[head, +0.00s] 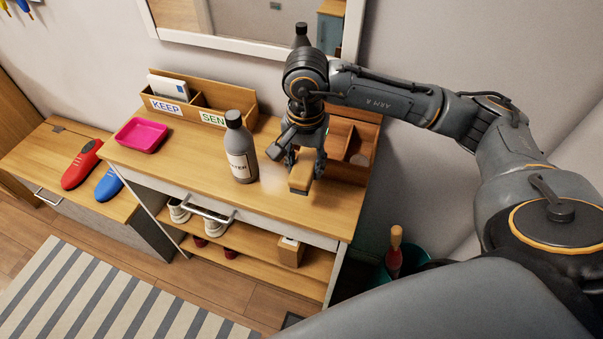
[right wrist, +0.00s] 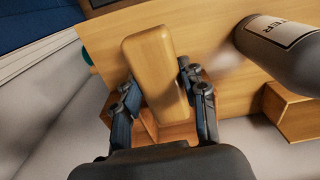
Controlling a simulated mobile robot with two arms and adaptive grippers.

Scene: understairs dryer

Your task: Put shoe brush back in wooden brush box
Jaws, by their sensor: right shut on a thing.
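The shoe brush (head: 301,179) is a light wooden block. My right gripper (head: 303,165) is shut on it, with the fingers on its two long sides, over the right part of the console table. The right wrist view shows the brush (right wrist: 154,68) between the fingers (right wrist: 158,92). I cannot tell whether the brush touches the tabletop. The wooden brush box (head: 358,159) stands at the table's back right, just behind and right of the brush; my gripper and arm hide part of it. My left gripper is out of view.
A grey water bottle (head: 241,150) stands close left of my right gripper. A KEEP/SEND letter holder (head: 226,109) is at the back, with a pink tray (head: 141,135) to its left. A framed mirror (head: 255,45) hangs behind. The front tabletop is mostly clear.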

